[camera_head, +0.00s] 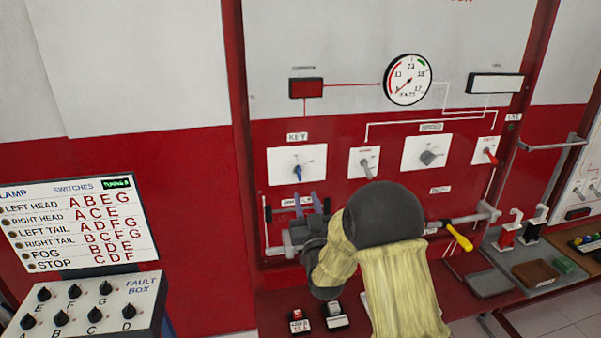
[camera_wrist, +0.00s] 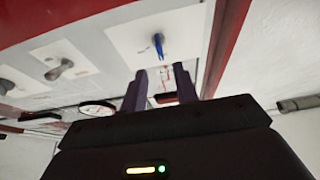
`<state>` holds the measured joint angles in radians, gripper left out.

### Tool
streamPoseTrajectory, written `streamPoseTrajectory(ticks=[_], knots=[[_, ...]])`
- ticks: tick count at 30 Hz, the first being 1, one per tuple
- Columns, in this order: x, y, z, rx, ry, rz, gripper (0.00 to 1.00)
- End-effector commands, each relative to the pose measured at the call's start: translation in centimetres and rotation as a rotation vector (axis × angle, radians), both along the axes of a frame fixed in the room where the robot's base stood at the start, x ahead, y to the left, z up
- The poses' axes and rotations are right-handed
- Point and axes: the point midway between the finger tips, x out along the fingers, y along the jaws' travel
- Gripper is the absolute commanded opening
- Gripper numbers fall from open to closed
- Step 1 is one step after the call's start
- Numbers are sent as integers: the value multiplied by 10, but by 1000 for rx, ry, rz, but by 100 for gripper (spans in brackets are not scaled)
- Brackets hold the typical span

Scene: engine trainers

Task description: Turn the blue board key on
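The blue key (camera_head: 298,173) sits on a white plate (camera_head: 312,161) under the "KEY" label on the red board. Its handle hangs about straight down. In the wrist view the blue key (camera_wrist: 158,43) shows just beyond and between the fingertips. My gripper (camera_head: 312,200) is below the key in the head view, its two purple fingers pointing up toward it. In the wrist view my gripper (camera_wrist: 160,85) has its fingers apart with nothing between them. The fingers do not appear to touch the key.
Other knobs sit to the right: a grey lever (camera_head: 367,166), a grey knob (camera_head: 428,157) and a red switch (camera_head: 490,155). A round gauge (camera_head: 408,80) is above. A horizontal bar with a yellow handle (camera_head: 459,236) runs below. A fault box (camera_head: 88,306) stands at left.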

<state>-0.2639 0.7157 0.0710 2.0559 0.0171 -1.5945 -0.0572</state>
Motion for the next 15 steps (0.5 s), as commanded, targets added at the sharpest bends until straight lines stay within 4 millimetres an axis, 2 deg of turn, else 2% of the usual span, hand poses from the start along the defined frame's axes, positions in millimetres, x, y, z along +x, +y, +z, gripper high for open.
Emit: streamPoseTrajectory(ticks=[9, 15], knots=[[46, 13, 23, 0, -1, 0, 30], [67, 19, 30, 0, 0, 1, 30]])
